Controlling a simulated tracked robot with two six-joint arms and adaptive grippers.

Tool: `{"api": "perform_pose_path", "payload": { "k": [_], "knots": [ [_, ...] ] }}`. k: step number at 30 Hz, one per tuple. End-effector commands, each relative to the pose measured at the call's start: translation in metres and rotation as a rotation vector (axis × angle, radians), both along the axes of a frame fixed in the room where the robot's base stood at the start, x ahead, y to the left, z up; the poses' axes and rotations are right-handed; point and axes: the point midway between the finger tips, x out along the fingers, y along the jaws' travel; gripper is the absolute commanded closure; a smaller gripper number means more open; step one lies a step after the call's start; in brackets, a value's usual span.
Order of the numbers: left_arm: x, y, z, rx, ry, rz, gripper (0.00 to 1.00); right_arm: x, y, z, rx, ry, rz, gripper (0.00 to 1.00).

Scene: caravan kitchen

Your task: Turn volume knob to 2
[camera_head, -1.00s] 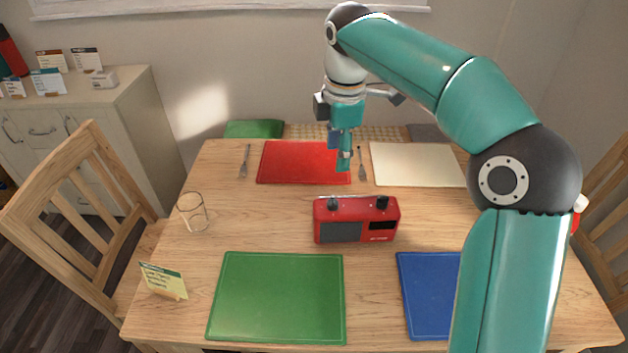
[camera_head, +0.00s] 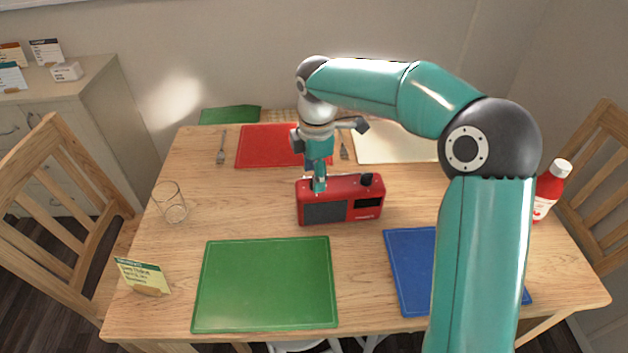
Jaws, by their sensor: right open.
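A red radio (camera_head: 352,212) stands upright on the wooden table, with a dark speaker grille on the left of its front and a small dark display on the right. A black knob (camera_head: 367,180) shows at the right of its top. My right gripper (camera_head: 319,184) is open and points down at the left part of the radio's top. Its fingers hide the other knob, and I cannot tell whether they touch it. Any volume label or scale is too small to read. My left gripper is not in view.
Green (camera_head: 265,285), blue (camera_head: 405,270), red (camera_head: 262,150) and cream (camera_head: 385,143) placemats lie around the radio. A clear glass (camera_head: 170,203) and a small card (camera_head: 143,277) are on the left. A red bottle (camera_head: 548,190) stands at the right.

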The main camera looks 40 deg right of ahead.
Motion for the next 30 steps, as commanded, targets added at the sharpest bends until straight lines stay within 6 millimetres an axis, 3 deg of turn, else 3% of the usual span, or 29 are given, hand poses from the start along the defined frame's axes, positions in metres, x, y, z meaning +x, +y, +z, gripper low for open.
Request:
{"api": "perform_pose_path", "payload": {
  "k": [6,15,25,30],
  "knots": [
    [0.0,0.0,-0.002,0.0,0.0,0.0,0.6,0.001,-0.001,-0.018,0.0,0.0,-0.001,0.46],
    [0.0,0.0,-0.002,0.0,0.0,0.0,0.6,0.001,-0.001,-0.019,0.0,-0.001,-0.002,0.46],
    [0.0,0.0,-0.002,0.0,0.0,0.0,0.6,0.001,-0.001,-0.019,0.0,-0.001,-0.002,1.0],
    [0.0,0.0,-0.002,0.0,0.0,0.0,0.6,0.001,-0.001,-0.019,0.0,-0.001,-0.007,1.0]
  ]
}}
